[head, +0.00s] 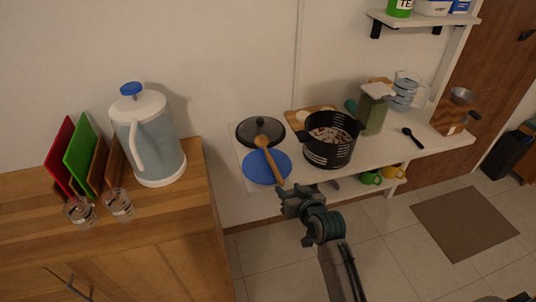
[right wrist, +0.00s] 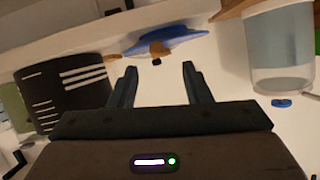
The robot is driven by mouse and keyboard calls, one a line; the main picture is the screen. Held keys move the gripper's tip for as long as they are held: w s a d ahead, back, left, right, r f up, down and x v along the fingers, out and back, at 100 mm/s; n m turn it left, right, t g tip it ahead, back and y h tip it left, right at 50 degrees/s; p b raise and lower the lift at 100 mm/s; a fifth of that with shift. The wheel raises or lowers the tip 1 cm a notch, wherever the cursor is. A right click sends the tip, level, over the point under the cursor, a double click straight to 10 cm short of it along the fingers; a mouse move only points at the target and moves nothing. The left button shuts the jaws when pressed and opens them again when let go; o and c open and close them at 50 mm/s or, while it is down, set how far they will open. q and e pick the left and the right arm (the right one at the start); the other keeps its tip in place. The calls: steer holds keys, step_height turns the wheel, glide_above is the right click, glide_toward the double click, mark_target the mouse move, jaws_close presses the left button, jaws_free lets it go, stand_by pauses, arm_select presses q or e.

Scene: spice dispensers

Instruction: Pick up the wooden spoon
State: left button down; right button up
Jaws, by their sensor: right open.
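The wooden spoon (head: 270,160) lies across a blue round plate (head: 258,169) on the white counter. Its head rests by the dark pot lid (head: 249,131), and its handle points toward the counter's front edge. My right gripper (head: 284,191) is just in front of the handle end, at the counter edge. In the right wrist view my right gripper (right wrist: 159,78) is open, with nothing between its fingers. The spoon (right wrist: 158,49) shows end-on beyond the fingertips, with the blue plate (right wrist: 185,36) around it. My left gripper is not in view.
A black pot (head: 328,148) stands right of the plate. A green-sided container (head: 374,112) and a black spoon (head: 412,138) are farther right. A white pitcher (head: 150,140) and glasses (head: 119,205) stand on the wooden cabinet (head: 180,219) at left. Mugs (head: 371,178) sit below the counter.

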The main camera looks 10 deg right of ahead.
mark_target(283, 182)
steer(key=shift+w+a+f, duration=0.15)
steer(key=shift+w+a, duration=0.05)
steer(key=shift+w, duration=0.3)
steer(key=x, duration=0.1)
steer(key=p+x, duration=0.2)
steer(key=x, duration=0.1)
steer(key=shift+d, duration=0.3)
steer(key=shift+w+f, duration=0.25)
steer(key=shift+w, duration=0.1)
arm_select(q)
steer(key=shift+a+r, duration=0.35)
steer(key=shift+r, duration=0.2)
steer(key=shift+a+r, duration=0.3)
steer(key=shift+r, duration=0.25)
arm_select(e)
steer(key=shift+a, duration=0.1)
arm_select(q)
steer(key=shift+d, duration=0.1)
arm_select(e)
jaws_close()
